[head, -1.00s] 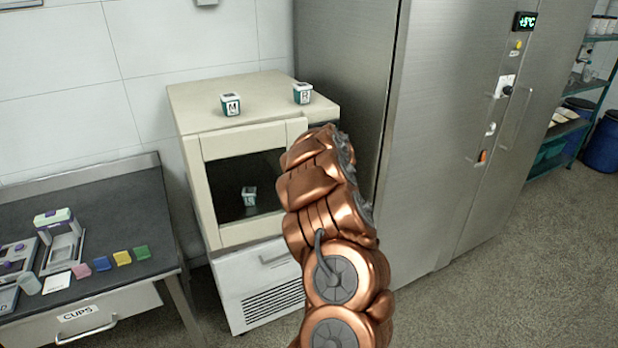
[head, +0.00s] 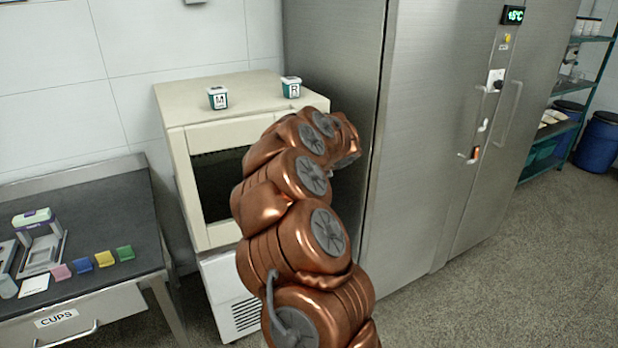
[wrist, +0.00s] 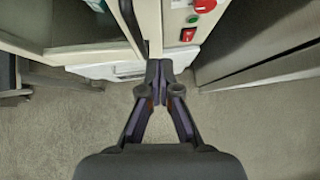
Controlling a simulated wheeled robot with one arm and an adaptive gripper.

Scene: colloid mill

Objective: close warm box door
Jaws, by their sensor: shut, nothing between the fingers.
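The warm box (head: 215,97) is a beige cabinet with a dark window in its front door (head: 184,190). In the head view the door looks close to the box front, but my arm covers its right part. In the wrist view the door (wrist: 98,50) is at upper left, with a dark strip along its right edge, beside the box's control panel (wrist: 182,14). I cannot tell whether the door is fully shut. My gripper (wrist: 160,66) is shut and empty, its tips just below the panel's lower left corner; contact is unclear. My arm hides it in the head view.
Two small cups, M (head: 218,98) and R (head: 291,87), stand on top of the box. A steel fridge (head: 430,130) is close on the right. A dark bench (head: 105,215) stands on the left. Open floor (head: 510,270) lies at front right.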

